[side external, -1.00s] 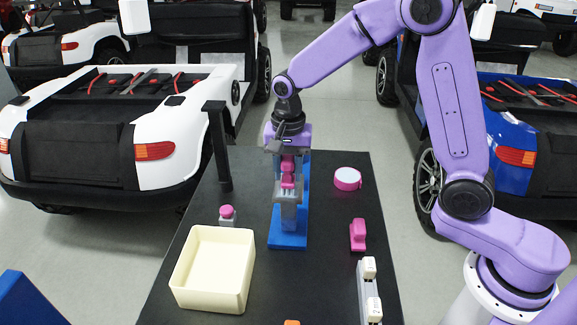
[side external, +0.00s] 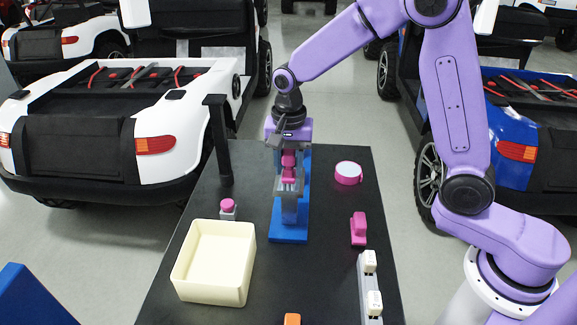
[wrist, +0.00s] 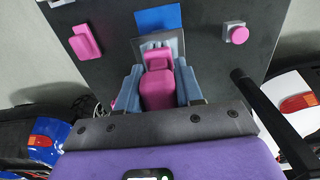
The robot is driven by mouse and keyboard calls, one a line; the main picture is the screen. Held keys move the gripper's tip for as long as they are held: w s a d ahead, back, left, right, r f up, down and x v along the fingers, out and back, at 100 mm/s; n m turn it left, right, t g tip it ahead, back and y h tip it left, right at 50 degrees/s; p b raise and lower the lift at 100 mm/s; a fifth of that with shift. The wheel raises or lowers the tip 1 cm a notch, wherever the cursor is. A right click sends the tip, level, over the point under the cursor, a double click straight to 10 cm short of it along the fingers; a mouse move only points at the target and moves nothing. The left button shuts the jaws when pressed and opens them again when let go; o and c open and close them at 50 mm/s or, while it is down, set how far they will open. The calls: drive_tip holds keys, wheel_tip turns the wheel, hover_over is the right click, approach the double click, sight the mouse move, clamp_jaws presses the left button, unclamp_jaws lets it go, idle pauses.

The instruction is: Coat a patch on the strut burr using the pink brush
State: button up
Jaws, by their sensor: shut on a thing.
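My gripper (side external: 288,178) points down over the blue base (side external: 290,232) near the middle of the black table. Its fingers are shut on a pink piece (side external: 288,160), which looks like the pink brush. In the wrist view the pink brush (wrist: 157,88) sits between the two blue-grey fingers of my gripper (wrist: 158,84). In the wrist view, a grey plate shows behind the brush. I cannot make out the burr or whether the brush touches the grey block.
A cream tray (side external: 248,262) stands front left, with a pink-topped knob (side external: 228,206) behind it. A black post (side external: 222,140) rises at back left. A round pink-rimmed piece (side external: 348,173), a pink block (side external: 358,230) and a rail with white blocks (side external: 370,290) are on the right.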

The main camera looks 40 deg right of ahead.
sight(288, 156)
drive_tip(key=shift+w+d, duration=0.6)
drive_tip(key=shift+s+a, duration=1.2)
drive_tip(key=shift+r, duration=2.95)
drive_tip(key=shift+w+d, duration=0.1)
